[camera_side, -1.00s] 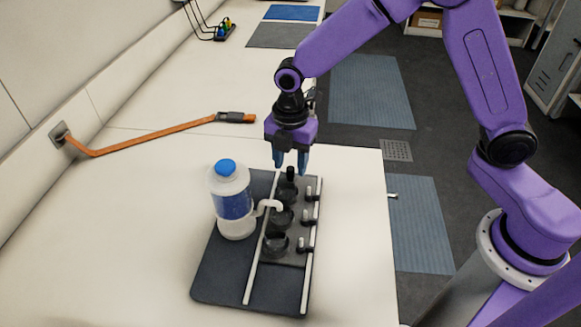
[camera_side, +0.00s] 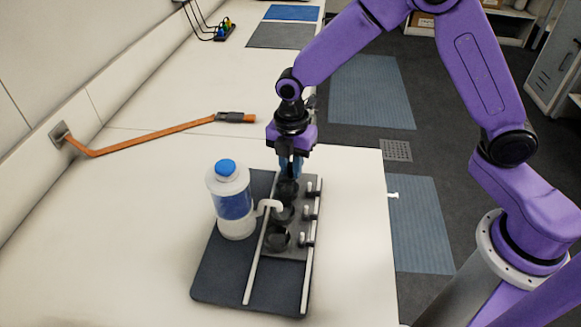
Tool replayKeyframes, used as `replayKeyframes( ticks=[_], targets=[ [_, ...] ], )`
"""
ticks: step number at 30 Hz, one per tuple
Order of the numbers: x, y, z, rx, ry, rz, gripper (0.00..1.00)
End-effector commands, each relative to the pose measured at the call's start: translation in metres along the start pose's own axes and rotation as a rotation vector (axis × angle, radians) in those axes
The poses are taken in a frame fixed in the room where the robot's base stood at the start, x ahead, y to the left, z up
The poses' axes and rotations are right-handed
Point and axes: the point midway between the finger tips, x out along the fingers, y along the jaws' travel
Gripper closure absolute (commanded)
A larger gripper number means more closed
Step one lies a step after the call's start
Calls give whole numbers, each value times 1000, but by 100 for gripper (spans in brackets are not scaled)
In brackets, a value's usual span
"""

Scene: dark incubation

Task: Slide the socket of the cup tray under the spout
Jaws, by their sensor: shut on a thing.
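The dark grey cup tray (camera_side: 291,252) lies between two white rails on a dark board. It has a row of three dark round sockets: far (camera_side: 287,190), middle (camera_side: 285,213) and near (camera_side: 278,239). A white spout (camera_side: 271,204) reaches right from a bottle with a blue cap (camera_side: 228,199). Its tip shows close to the middle socket; exact alignment is hard to tell. My gripper (camera_side: 291,173) points down at the tray's far end, shut on its black upright post, which the blue fingers hide.
The board (camera_side: 223,270) rests on a white table. The table's right edge is close.

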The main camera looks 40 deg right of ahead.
Motion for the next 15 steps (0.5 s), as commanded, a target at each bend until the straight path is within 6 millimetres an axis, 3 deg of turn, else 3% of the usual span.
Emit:
replayKeyframes(
  ticks=[6, 15],
  targets=[
    [-1, 9, 32, 4, 0, 2, 100],
    [-1, 10, 37, 4, -1, 5, 100]
  ],
)
